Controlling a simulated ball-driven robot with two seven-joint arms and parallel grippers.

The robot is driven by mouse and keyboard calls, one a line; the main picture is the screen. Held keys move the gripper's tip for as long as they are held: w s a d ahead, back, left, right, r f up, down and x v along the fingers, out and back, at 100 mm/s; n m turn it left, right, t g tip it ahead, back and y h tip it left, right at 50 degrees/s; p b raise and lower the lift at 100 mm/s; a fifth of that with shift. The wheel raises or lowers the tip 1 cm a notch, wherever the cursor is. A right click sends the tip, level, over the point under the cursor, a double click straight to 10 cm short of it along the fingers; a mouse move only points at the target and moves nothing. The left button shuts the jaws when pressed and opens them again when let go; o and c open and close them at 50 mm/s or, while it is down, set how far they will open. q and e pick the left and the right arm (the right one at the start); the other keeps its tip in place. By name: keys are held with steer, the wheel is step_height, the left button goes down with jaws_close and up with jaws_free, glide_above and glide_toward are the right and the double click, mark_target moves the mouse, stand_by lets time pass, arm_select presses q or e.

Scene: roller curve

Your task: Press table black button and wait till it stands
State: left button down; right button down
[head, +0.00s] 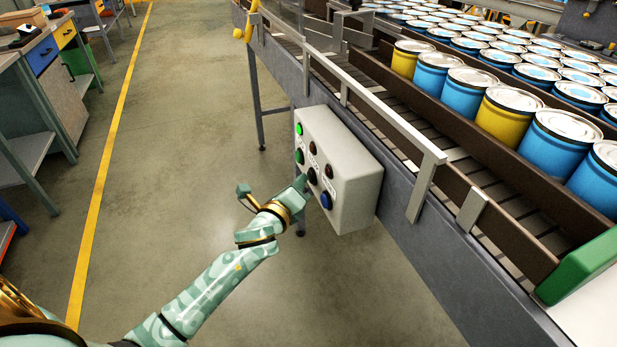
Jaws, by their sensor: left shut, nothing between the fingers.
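A light grey control box (345,185) is fixed to the side of the conveyor. Its front has a lower row of push buttons: a green one (300,157), a black one (312,175) and a blue one (326,201). Above them are a lit green lamp (299,129) and two dark lamps. My left gripper (301,183) is shut and empty, its tip close to the left of the black button. I cannot tell whether it touches the button. My right gripper is out of view.
The roller conveyor (415,150) curves along the right, with rails and a grey frame. Blue and yellow cans (508,115) stand in rows beyond it. A workbench (45,85) stands at the left. The floor (170,170) between is clear, with a yellow line.

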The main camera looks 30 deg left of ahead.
arm_select(q)
steer(key=shift+w+d, duration=0.1)
steer(key=shift+w, duration=0.05)
stand_by(0.5)
steer(key=shift+s+a+p, duration=0.35)
steer(key=shift+s+a, duration=0.2)
steer(key=shift+s, duration=0.1)
steer(key=s+a+p, duration=0.1)
steer(key=s+a, duration=0.2)
steer(key=shift+s+a, duration=0.15)
steer(key=shift+s, duration=0.25)
stand_by(0.8)
